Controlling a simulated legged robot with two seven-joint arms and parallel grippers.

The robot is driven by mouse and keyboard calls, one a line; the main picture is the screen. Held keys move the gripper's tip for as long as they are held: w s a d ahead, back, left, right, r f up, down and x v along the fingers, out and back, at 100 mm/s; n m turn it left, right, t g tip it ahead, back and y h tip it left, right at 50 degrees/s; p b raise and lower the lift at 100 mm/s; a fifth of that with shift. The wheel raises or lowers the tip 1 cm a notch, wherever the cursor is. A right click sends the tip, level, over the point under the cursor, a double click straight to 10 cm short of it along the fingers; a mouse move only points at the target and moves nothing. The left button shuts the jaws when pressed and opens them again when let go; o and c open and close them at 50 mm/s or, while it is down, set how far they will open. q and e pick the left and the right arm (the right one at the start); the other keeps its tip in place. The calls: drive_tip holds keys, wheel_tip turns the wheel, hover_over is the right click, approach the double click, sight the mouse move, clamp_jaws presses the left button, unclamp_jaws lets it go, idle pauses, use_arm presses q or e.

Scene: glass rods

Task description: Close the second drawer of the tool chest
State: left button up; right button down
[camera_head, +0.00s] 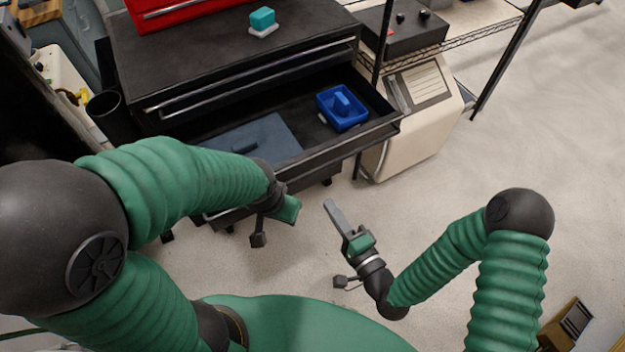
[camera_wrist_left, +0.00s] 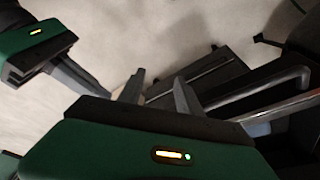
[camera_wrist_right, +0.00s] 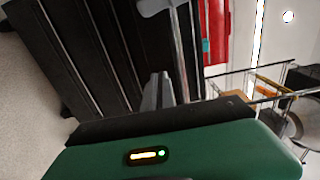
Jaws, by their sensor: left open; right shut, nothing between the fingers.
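The black tool chest (camera_head: 125,50) stands at upper left in the head view. One of its upper drawers (camera_head: 385,128) is pulled out towards me. In it lie a blue bin (camera_head: 345,118) and a flat blue-grey item (camera_head: 265,135). My left gripper (camera_head: 290,212) is below the drawer front, its fingers mostly hidden in the head view. The left wrist view shows its fingers (camera_wrist_left: 158,92) apart and empty. My right gripper (camera_head: 331,207) is shut and empty, in front of the drawer and apart from it. Its closed fingers also show in the right wrist view (camera_wrist_right: 157,92).
A teal item on a white base (camera_head: 262,22) and a red toolbox (camera_head: 180,12) sit on the chest top. A beige cabinet (camera_head: 425,125) and wire shelf (camera_head: 455,40) stand right of the drawer.

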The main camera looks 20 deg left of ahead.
sight(306, 171)
use_arm(q)
drive_tip(key=shift+f+b, duration=0.5)
drive_tip(key=shift+f, duration=0.15)
use_arm(e)
drive_tip(key=x, duration=1)
drive_tip(key=shift+w, duration=0.1)
